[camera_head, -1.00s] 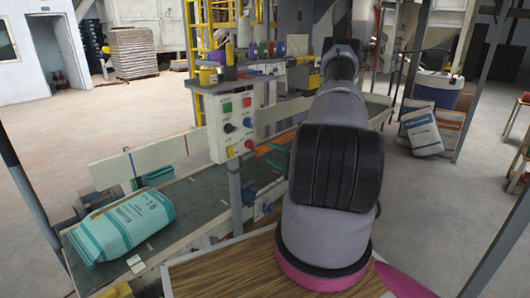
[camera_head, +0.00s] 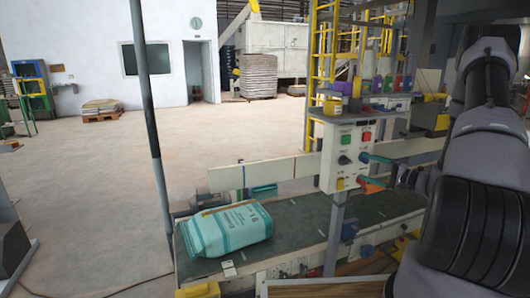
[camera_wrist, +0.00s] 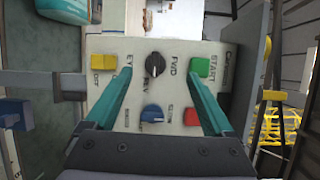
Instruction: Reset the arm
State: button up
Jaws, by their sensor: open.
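My gripper (camera_head: 372,171) is at the right side of a white control panel (camera_head: 336,172) in the head view. Its two teal fingers stand apart with nothing between them. In the wrist view my gripper (camera_wrist: 160,72) faces the same panel, its fingers either side of a black knob (camera_wrist: 153,60). Whether the fingertips touch the panel I cannot tell. The panel also bears a green button (camera_wrist: 201,67), a yellow button (camera_wrist: 103,62), a blue knob (camera_wrist: 151,113) and a red button (camera_wrist: 191,117). My arm fills the right of the head view.
A teal and white sack (camera_head: 228,229) lies on the dark conveyor belt (camera_head: 300,217) below the panel. A shelf with a yellow pot (camera_head: 332,107) and other containers stands above and behind the panel. A thin dark post (camera_head: 152,130) rises at left.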

jog(key=s+a+r+n+g, duration=0.6)
jog(key=s+a+r+g, duration=0.45)
jog(key=a+r, duration=0.5)
jog(key=s+d+r+t+h, duration=0.2)
jog(key=s+r+t+h, duration=0.3)
jog(key=s+r+h, duration=0.5)
jog(key=shift+s+r, duration=1.55)
jog(key=shift+s, duration=1.65)
